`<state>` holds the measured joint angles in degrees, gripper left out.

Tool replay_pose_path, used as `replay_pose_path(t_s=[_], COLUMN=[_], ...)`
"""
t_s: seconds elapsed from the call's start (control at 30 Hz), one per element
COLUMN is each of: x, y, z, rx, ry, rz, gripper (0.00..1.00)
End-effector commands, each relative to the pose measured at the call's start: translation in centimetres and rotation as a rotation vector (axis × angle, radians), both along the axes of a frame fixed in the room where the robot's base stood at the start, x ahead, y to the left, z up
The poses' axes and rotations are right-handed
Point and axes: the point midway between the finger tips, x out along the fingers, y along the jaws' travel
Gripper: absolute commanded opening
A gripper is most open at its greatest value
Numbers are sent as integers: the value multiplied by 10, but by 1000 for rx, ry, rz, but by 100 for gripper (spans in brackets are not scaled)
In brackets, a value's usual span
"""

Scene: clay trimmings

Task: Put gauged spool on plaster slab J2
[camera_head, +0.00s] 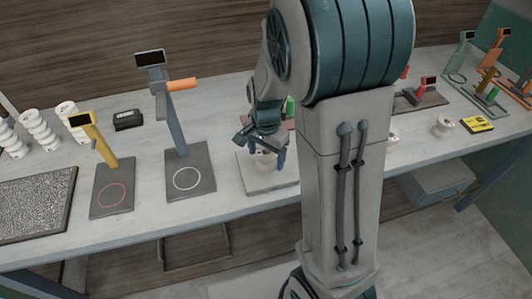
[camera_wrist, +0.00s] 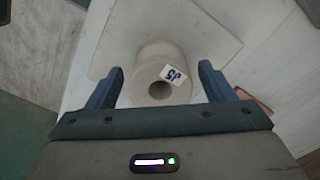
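A pale beige spool (camera_wrist: 150,70) with a centre hole stands between the fingers of my gripper (camera_wrist: 161,68) in the wrist view. Its end bears a small white tag (camera_wrist: 174,75) that seems to read J5, turned round. A narrow gap shows between each finger and the spool, so my gripper is open around it. The spool is over or on a pale plaster slab (camera_wrist: 205,25). In the head view my gripper (camera_head: 266,160) points down at this slab (camera_head: 262,186), with the spool partly hidden between its fingers. I see no slab name.
Left of the slab stand a grey gauge stand (camera_head: 200,158) with an orange handle and a yellow gauge stand (camera_head: 112,185). White spools (camera_head: 40,130) stand at far left. My arm hides the middle.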

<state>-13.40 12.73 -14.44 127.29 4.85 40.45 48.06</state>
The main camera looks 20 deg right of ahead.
Motion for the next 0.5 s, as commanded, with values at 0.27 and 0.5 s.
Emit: replay_pose_path(t_s=[0.27,0.5], x=[1,1], y=[0,0], z=[13,63], rx=[1,1], ry=[-4,-7], rz=[0,0], gripper=[76,76])
